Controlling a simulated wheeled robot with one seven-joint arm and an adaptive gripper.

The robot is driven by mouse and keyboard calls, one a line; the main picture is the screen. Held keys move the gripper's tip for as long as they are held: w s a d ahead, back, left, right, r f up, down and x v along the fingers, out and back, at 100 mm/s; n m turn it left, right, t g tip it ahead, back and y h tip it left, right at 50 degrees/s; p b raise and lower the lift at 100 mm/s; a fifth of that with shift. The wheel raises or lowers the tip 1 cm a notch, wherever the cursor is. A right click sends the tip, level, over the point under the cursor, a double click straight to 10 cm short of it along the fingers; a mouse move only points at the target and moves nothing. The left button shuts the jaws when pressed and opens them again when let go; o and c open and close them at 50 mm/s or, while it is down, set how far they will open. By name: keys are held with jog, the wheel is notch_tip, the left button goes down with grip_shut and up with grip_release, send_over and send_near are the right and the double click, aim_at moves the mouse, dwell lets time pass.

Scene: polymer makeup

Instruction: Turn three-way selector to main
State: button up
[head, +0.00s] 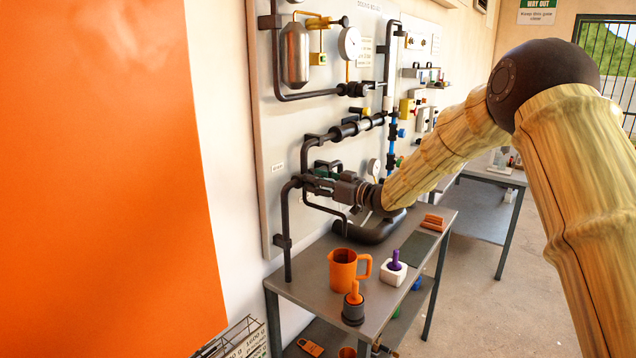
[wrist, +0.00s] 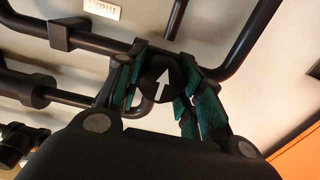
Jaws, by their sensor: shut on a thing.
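The three-way selector (wrist: 158,92) is a dark round knob with a white arrow, on dark pipework against the pale panel. In the wrist view the arrow points up and slightly right. My gripper (wrist: 160,70) is shut on the knob, with its green-padded fingers on the knob's left and right sides. In the head view my gripper (head: 322,184) reaches the pipe run at the panel's lower left, and the knob cannot be made out there. A small label plate (wrist: 103,9) is above left of it in the wrist view; its lettering is unreadable.
Below my gripper, a grey table (head: 300,283) holds an orange jug (head: 343,271), a white block (head: 393,273) with a purple-handled item, and a dark pot (head: 353,312) with an orange-handled item. A large orange surface (head: 100,180) fills the left. Floor is open at right.

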jog(key=shift+f, duration=0.1)
jog(key=n+b, duration=0.4)
jog(key=b, duration=0.1)
jog(key=shift+f+n, duration=0.2)
jog(key=shift+n, duration=0.1)
jog(key=n+b, duration=0.4)
jog(key=b, duration=0.1)
jog(key=shift+s, duration=0.1)
jog(key=n+b, duration=0.5)
jog(key=b, duration=0.1)
jog(key=shift+a+f+n, duration=0.15)
jog(key=shift+n, duration=0.25)
jog(key=n+b, duration=0.3)
jog(key=b, duration=0.1)
jog(key=shift+n, duration=0.3)
jog(key=o, duration=1)
jog(key=shift+s+r, duration=0.1)
jog(key=shift+r, duration=0.1)
